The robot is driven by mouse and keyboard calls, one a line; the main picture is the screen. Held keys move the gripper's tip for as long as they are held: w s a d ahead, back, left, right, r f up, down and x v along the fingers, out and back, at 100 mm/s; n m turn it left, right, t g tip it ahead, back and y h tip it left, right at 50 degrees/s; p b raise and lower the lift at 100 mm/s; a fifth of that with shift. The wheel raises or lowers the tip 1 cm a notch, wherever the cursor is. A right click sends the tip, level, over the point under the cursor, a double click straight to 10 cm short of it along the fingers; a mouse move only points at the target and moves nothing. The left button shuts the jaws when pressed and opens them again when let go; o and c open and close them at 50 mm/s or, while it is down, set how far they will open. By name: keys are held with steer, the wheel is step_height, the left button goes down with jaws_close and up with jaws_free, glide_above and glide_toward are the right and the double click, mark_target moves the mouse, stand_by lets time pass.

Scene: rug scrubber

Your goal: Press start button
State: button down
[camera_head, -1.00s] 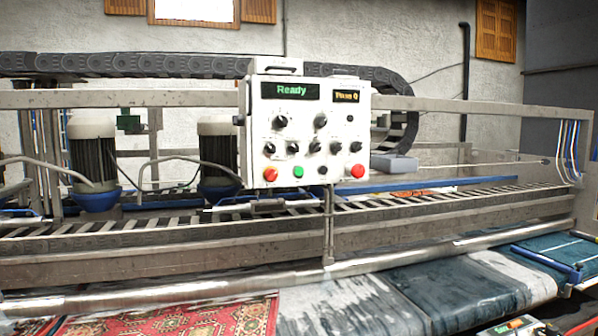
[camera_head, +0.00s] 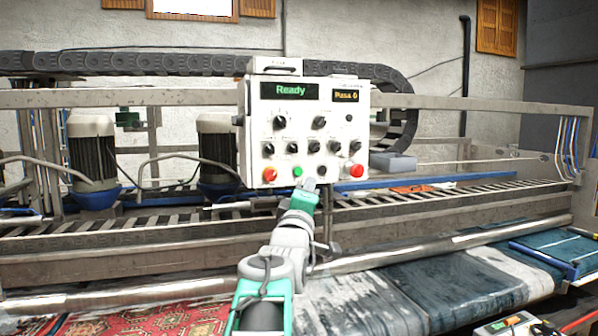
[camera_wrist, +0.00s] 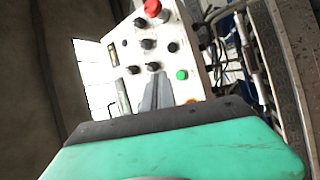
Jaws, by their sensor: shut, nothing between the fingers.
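A white control panel (camera_head: 330,110) carries a display reading "Ready", several black knobs and a row of coloured buttons. A small green button (camera_head: 298,171) sits low on it, right of an orange-red button (camera_head: 270,174); I cannot read a start label. My gripper (camera_head: 309,184) is shut and empty, its tip in front of the panel's lower edge, just below and right of the green button. In the wrist view the grey fingers (camera_wrist: 156,92) point at the panel face, with the green button (camera_wrist: 181,74) beside them, uncovered. I cannot tell whether the tip touches the panel.
A red button (camera_head: 356,171) is at the panel's lower right. Metal rails and a slatted conveyor (camera_head: 420,200) run behind and below the panel. Wet rugs (camera_head: 440,290) and a red patterned rug (camera_head: 130,318) lie in front. Motors (camera_head: 92,150) stand at the left.

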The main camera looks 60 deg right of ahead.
mark_target(298, 171)
steer(key=shift+s+d+r+g+h, duration=0.15)
steer(key=shift+s+r+g+h, duration=0.15)
steer(key=shift+s+r, duration=0.35)
steer(key=shift+w+d+f+p, duration=0.1)
steer(key=shift+w+d+p, duration=1.85)
steer(key=shift+w+d, duration=1.2)
steer(key=shift+w+d, duration=0.3)
